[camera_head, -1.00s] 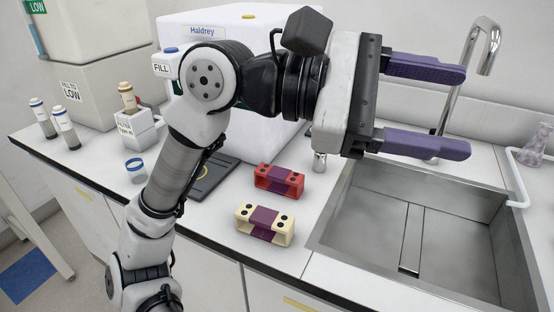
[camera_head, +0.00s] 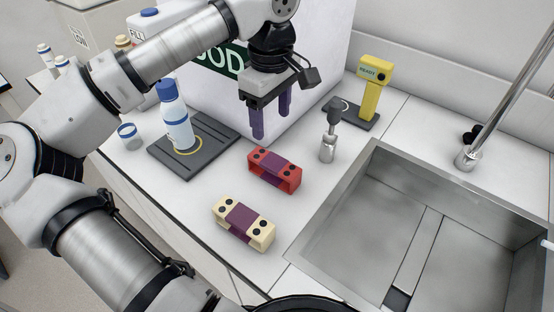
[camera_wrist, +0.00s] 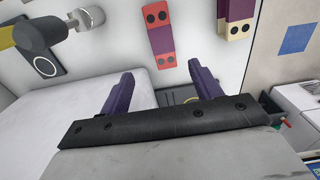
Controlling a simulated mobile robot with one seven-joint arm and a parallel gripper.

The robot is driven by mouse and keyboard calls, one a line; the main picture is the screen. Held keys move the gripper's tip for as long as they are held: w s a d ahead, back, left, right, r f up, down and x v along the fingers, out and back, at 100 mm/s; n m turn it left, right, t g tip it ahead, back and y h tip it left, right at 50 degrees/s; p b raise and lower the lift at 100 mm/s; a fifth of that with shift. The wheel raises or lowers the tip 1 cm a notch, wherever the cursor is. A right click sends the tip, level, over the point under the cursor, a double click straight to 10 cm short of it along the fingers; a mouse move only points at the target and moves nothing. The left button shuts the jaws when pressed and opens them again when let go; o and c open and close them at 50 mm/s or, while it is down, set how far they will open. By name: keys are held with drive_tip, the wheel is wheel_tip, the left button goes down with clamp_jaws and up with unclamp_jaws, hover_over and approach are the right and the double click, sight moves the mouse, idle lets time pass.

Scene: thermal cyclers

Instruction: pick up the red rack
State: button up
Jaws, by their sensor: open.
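The red rack (camera_head: 275,171) has a purple middle band and dark round holes. It lies on the white counter, left of the sink, and also shows at the top centre of the wrist view (camera_wrist: 159,38). My gripper (camera_head: 271,125) is open and empty, its two purple fingers pointing down above and behind the rack, apart from it. In the wrist view my gripper (camera_wrist: 160,88) has its fingers spread, with the rack beyond them. A cream rack (camera_head: 243,224) with a purple band lies nearer the counter's front edge.
A blue-capped bottle (camera_head: 174,118) stands on a dark pad (camera_head: 214,149) left of the rack. A grey-headed metal device (camera_head: 329,138) and a yellow stand (camera_head: 372,88) are to the right. The sink (camera_head: 372,165) is at right; a white box (camera_head: 318,70) is behind.

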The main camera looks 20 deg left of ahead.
sight(273, 161)
wheel_tip(273, 161, down, 8)
drive_tip(key=shift+s+r+p, duration=0.1)
drive_tip(key=shift+p, duration=0.65)
drive_tip(key=shift+s+d+f+p, duration=0.1)
drive_tip(key=shift+f+p, duration=0.35)
drive_tip(key=shift+f, duration=0.15)
wheel_tip(273, 161, down, 4)
drive_tip(key=shift+s+f+p, duration=0.15)
drive_tip(key=shift+f+p, duration=0.05)
drive_tip(key=shift+p, duration=0.6)
drive_tip(key=shift+c, duration=0.4)
drive_tip(key=c, duration=1)
